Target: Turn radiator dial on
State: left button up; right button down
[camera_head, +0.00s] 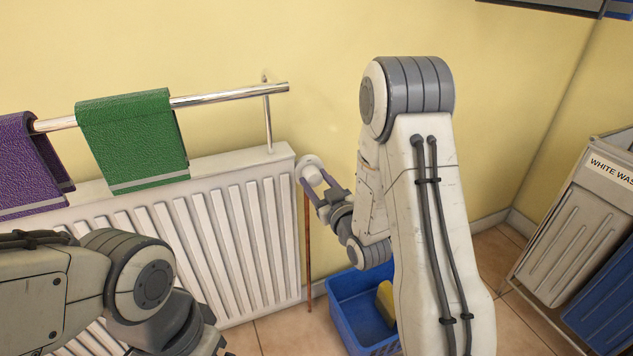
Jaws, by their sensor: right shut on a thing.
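The radiator dial (312,167) is a small white round knob at the upper right end of the white radiator (232,240). My right gripper (318,180) is at the dial, with its fingers closed on it from the right and below. The fingers partly cover the dial, and its markings are too small to read. My left arm shows at the lower left in front of the radiator. Its gripper lies at or below the bottom edge, and its fingers cannot be made out.
A chrome rail (230,96) above the radiator holds a green towel (133,140) and a purple towel (28,170). A copper pipe (308,240) runs below the dial. A blue crate (345,300) with a yellow item (386,300) stands on the floor. Laundry bins (575,220) stand at right.

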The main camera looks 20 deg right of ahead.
jog(key=shift+m, duration=0.3)
jog(key=m+b, duration=0.1)
jog(key=m, duration=0.2)
jog(key=shift+a+m, duration=0.1)
jog(key=shift+m, duration=0.3)
jog(key=m, duration=0.4)
jog(key=shift+m+b, duration=0.3)
jog(key=m, duration=0.4)
jog(key=shift+m, duration=0.4)
jog(key=shift+s+m+h, duration=0.1)
jog(key=shift+m+h, duration=0.2)
jog(key=shift+m, duration=1.8)
jog(key=shift+c, duration=1.4)
grip_release()
